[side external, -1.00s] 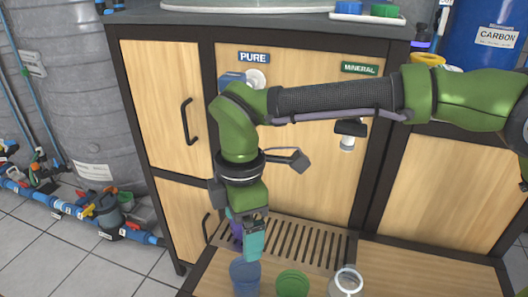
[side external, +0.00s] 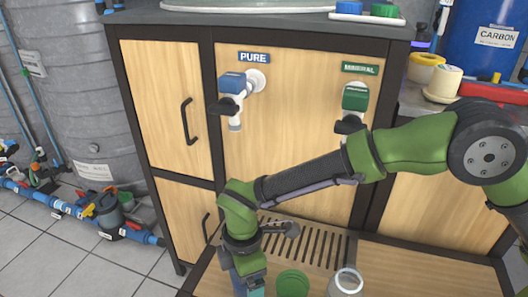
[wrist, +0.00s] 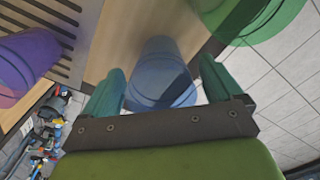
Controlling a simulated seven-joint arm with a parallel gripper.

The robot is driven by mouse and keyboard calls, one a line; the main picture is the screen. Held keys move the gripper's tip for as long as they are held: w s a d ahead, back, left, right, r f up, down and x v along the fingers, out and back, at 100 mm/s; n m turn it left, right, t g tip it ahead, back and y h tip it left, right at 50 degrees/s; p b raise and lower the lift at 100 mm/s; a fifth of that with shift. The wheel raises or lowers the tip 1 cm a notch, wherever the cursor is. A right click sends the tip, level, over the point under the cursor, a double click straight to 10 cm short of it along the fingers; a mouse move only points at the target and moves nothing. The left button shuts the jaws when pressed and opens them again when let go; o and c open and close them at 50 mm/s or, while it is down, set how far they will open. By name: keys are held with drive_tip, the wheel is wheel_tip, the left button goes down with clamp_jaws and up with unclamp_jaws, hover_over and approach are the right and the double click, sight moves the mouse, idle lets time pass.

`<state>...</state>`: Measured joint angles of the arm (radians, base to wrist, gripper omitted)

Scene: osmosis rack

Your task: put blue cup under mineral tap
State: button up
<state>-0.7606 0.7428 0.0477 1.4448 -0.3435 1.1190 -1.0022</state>
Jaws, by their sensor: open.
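The blue cup (wrist: 160,75) stands between my two teal fingers in the wrist view, with a finger on each side. My gripper (wrist: 163,84) is open around it. In the side view my gripper (side external: 250,287) is low at the shelf's front edge and hides most of the cup. The mineral tap (side external: 355,98), with a green body and dark lever, is on the wooden panel at the upper right, below the MINERAL label (side external: 359,69). The slatted drain grate (side external: 315,246) lies below the taps.
A green cup (side external: 292,283) and a clear cup (side external: 346,282) stand right of my gripper. A purple cup (wrist: 27,62) is by the grate at the left of the wrist view. The blue pure tap (side external: 233,83) is left of the mineral tap. The grate's right part looks clear.

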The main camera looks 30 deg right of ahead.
drive_tip(key=shift+f, duration=1.4)
drive_tip(key=c, duration=1.2)
